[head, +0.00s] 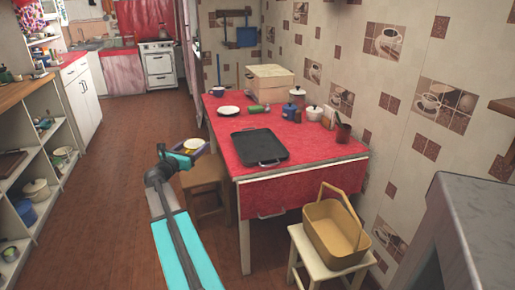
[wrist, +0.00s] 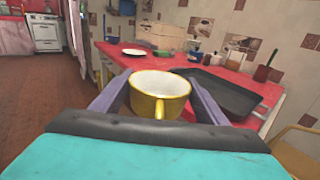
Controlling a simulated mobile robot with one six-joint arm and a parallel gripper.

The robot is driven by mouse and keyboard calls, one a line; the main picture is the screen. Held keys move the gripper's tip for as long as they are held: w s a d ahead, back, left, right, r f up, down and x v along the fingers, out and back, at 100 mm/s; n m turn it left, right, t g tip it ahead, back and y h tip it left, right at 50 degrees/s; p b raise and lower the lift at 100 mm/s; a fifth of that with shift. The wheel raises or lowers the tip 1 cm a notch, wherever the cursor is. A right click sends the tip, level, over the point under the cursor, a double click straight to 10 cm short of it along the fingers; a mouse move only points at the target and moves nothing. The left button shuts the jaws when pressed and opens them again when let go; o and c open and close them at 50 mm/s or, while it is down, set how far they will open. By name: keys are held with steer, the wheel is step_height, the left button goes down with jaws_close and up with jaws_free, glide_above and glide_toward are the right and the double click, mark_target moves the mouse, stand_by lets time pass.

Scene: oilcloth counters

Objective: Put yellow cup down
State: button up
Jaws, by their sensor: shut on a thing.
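The yellow cup (wrist: 158,96) has a white inside and a handle towards the camera. It is upright between the two fingers of my gripper (wrist: 157,92), which is shut on it. In the head view the cup (head: 193,144) shows small at the end of my arm, with my gripper (head: 194,153) around it. It is held over the wooden stool, left of the red-covered table (head: 300,183). The cup's underside is hidden in both views.
On the table stand a black tray (head: 259,147), a white plate (head: 229,110), a blue pot (head: 289,111), a white lidded pot (head: 314,113) and a large box (head: 270,80). A wooden stool (head: 205,172) is by the table. A yellow basket (head: 335,232) sits on another stool. Shelves line the left.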

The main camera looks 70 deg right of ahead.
steer(key=s+d+r+m+g+b, duration=0.1)
steer(key=s+d+g, duration=0.1)
steer(key=s+d, duration=0.7)
steer(key=shift+s+d, duration=0.35)
steer(key=shift+d, duration=0.35)
steer(key=b, duration=0.1)
glide_above(264, 158)
steer(key=w, duration=0.1)
steer(key=shift+w+a+f, duration=0.1)
steer(key=shift+w+f, duration=0.1)
steer(key=shift+f, duration=0.5)
steer(key=shift+s+d, duration=0.2)
steer(key=shift+s, duration=0.3)
steer(key=shift+s+f+b, duration=0.15)
steer(key=shift+f+b, duration=0.35)
steer(key=shift+f, duration=1.35)
steer(key=shift+f, duration=0.1)
steer(key=o, duration=1.2)
steer(key=shift+c, duration=0.2)
